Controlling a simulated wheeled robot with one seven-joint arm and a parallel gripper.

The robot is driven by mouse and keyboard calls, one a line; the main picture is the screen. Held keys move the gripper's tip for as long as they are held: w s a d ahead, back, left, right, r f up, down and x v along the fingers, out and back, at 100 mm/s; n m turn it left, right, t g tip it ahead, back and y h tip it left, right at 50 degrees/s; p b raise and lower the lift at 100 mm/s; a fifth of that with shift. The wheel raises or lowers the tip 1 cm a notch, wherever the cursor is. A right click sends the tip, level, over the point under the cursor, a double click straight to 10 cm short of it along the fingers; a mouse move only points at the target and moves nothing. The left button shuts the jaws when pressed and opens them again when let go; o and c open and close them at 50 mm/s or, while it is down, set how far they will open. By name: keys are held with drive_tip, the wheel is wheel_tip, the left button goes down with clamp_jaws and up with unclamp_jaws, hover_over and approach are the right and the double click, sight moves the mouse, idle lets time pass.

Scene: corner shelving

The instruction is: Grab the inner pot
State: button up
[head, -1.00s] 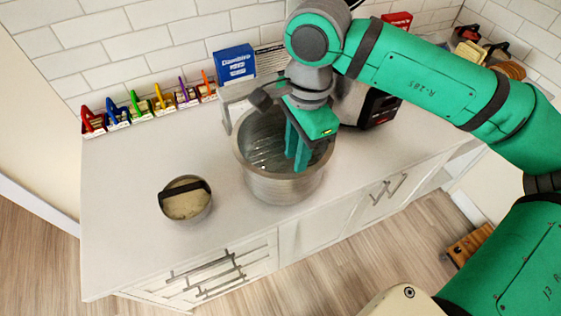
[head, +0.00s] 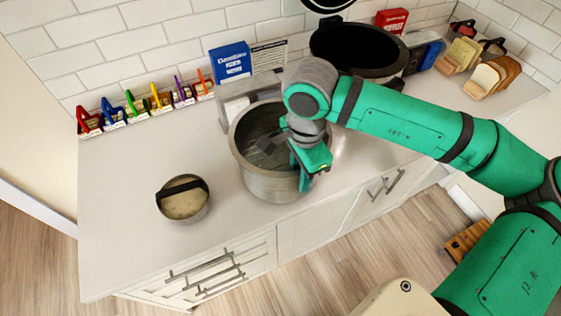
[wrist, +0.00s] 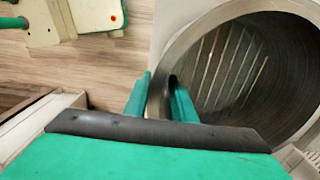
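The inner pot (head: 262,180) is a large round metal pot standing upright on the white counter. In the wrist view the inside of the pot (wrist: 245,95) fills the right side, with ridged lines on its inner wall. My gripper (head: 304,180) is at the pot's front right rim, pointing down. In the wrist view my gripper (wrist: 159,98) has one finger outside the wall and one inside, with the rim between them. The fingers are apart, and I see no clear grip on the rim. The lower fingers are partly hidden in the head view.
A small round tin with a dark strap (head: 183,198) stands left of the pot. A black open cooker (head: 355,55) is behind to the right. A blue box (head: 231,62) and several colored items line the wall. The left counter is mostly clear.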

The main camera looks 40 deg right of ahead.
drive_tip(key=shift+f, duration=0.45)
clamp_jaws()
drive_tip(key=shift+d, duration=0.1)
idle(1.0)
